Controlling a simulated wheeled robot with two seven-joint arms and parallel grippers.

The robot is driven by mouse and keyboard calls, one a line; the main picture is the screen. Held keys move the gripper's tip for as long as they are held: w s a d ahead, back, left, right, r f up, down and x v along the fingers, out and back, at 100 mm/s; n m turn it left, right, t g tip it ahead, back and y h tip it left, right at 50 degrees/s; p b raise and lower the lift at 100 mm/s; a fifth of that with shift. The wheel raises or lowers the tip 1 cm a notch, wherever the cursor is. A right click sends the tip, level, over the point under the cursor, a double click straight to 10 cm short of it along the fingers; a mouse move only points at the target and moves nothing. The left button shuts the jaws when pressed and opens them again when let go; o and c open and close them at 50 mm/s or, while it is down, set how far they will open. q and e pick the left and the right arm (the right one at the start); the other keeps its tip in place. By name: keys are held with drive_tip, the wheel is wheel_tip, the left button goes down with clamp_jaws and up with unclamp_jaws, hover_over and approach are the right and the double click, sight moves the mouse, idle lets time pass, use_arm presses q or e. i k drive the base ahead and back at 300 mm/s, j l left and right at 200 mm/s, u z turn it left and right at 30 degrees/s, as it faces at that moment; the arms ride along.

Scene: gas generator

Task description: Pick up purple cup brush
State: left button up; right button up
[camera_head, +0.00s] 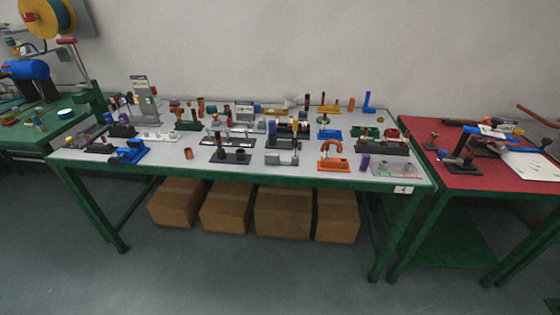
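A small purple upright piece (365,161), which looks like the purple cup brush, stands near the front right edge of the grey-topped table (205,170). It is between an orange clamp-like part (333,163) on its left and a grey flat part (391,168) on its right. It is small in the picture, so its bristles cannot be made out. Neither of my grippers shows in this view.
Many tools and fixtures crowd the grey table. A blue vise-like part (130,153) is at the front left. A red-topped table (450,176) adjoins on the right, a green bench (30,135) on the left. Cardboard boxes (283,214) stand underneath. The floor in front is clear.

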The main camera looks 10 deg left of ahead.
sight(364, 163)
drive_tip(key=i+j, duration=0.15)
drive_tip(key=i, duration=0.3)
drive_tip(key=i+j, duration=0.1)
drive_tip(key=i, duration=0.3)
drive_tip(key=i+j, duration=0.15)
drive_tip(key=i, duration=0.3)
